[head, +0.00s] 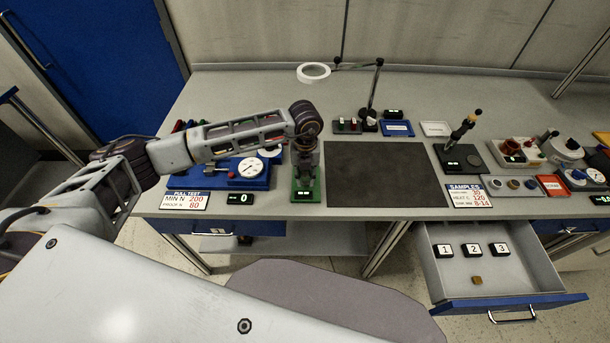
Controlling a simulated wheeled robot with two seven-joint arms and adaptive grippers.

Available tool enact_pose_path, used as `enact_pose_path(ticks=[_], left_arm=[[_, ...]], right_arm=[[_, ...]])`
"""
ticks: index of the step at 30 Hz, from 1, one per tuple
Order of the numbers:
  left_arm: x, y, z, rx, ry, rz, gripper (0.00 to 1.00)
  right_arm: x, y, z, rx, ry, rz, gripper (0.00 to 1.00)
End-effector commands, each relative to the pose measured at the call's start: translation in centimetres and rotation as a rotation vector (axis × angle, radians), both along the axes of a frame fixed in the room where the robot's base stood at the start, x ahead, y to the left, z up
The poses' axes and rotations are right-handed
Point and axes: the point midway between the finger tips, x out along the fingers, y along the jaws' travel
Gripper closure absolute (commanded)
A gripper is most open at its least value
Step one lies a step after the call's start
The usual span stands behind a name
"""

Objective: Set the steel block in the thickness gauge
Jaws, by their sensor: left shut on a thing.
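The green-based gauge (306,194) with a small lit display stands at the front of the bench, left of the dark mat; I take it to be the thickness gauge. My left gripper (306,166) points down right over it, its arm coming in from the left. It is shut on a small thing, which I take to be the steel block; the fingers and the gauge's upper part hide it. I cannot tell whether the block touches the gauge. My right gripper is out of view.
A blue pull tester (247,178) with a dial stands left of the gauge. The dark mat (380,177) is bare. A ring lamp (314,72) stands behind. At the right, an open drawer (535,285) holds numbered blocks and a small brass-coloured piece (477,280).

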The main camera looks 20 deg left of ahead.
Motion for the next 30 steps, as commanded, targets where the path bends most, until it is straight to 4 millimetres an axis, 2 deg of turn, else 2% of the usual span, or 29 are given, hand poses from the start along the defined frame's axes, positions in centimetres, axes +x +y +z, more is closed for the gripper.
enact_pose_path(ticks=[2, 3, 8, 20, 30], left_arm=[[0.0, 0.3, -0.6, 0.006, 0.005, 0.004, 1.00], [0.0, 0.3, -0.6, 0.006, 0.005, 0.005, 0.76], [0.0, 0.4, -0.7, 0.007, 0.006, 0.006, 0.57], [-0.1, 0.5, -0.7, 0.008, 0.007, 0.006, 0.57], [0.0, 0.5, 0.6, 0.009, 0.006, 0.007, 0.57]], right_arm=[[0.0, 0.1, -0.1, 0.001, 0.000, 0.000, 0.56], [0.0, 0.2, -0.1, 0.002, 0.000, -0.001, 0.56], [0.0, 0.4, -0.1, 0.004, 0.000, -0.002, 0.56], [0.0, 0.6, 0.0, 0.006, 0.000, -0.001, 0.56], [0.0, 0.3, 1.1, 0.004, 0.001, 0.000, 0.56]])
